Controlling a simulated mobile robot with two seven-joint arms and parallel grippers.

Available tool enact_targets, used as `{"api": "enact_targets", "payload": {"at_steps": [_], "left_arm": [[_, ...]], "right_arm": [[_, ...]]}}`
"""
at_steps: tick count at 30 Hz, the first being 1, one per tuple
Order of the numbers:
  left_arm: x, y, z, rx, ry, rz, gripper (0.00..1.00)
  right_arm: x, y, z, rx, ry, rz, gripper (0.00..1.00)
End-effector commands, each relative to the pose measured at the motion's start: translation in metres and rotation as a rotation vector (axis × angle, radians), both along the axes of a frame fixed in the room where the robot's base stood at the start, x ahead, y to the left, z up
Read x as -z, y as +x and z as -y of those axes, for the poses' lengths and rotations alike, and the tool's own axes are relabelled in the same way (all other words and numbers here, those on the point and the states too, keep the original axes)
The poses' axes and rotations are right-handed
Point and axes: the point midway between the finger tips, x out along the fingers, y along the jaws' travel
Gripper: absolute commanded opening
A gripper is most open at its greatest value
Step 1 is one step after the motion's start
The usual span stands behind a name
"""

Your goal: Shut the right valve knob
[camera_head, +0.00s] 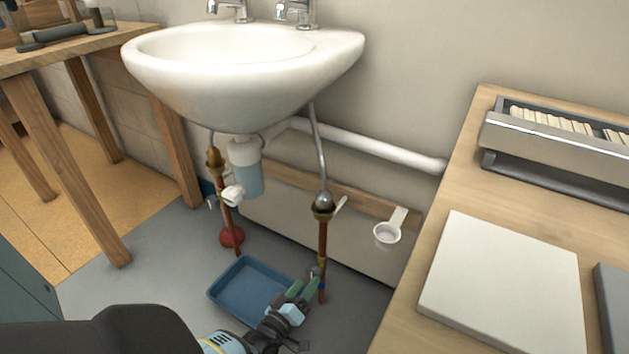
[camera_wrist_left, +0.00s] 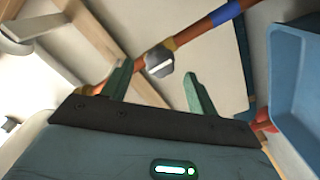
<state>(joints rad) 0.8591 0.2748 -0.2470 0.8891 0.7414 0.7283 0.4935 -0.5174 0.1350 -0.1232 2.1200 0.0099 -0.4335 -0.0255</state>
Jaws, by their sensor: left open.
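The right valve knob is a small grey knob (camera_wrist_left: 160,60) with a white mark on the copper pipe, in the left wrist view. In the head view the right copper pipe (camera_head: 323,240) runs down from under the sink, and the knob there is small and partly hidden near my left gripper (camera_head: 304,288). My left gripper is open, with its green fingers apart. In the left wrist view the knob shows between and just beyond the fingertips (camera_wrist_left: 158,70); I cannot tell whether they touch it. My right gripper is not in view.
A blue tray (camera_head: 228,291) lies on the floor left of my gripper. The sink (camera_head: 240,75) hangs above. The left pipe (camera_head: 227,205) has a red piece (camera_head: 232,237) near its foot. A white cup (camera_head: 387,235) is at the wall, and a wooden table (camera_head: 455,180) stands at right.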

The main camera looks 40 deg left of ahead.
Motion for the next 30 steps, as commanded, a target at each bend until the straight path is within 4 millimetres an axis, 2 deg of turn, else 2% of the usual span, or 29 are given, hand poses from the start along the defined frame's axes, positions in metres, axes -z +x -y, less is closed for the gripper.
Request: {"api": "enact_targets", "payload": {"at_steps": [3,9,14,21,23,30], "left_arm": [[0.001,0.02,-0.005,0.001,0.002,0.002,0.59],[0.001,0.043,-0.01,0.001,0.001,0.0,0.59],[0.001,0.05,-0.012,0.0,0.0,-0.001,0.59],[0.001,0.05,-0.012,0.001,0.0,-0.002,0.59],[0.001,0.05,-0.012,0.001,0.0,-0.002,0.54],[0.001,0.05,-0.012,0.001,0.0,-0.002,0.22]], "right_arm": [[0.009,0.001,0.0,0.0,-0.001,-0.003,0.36],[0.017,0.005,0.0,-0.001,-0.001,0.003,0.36],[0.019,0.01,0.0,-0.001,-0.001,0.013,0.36],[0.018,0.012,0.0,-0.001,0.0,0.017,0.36],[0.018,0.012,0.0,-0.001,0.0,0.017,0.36],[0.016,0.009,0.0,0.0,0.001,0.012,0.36]]}}
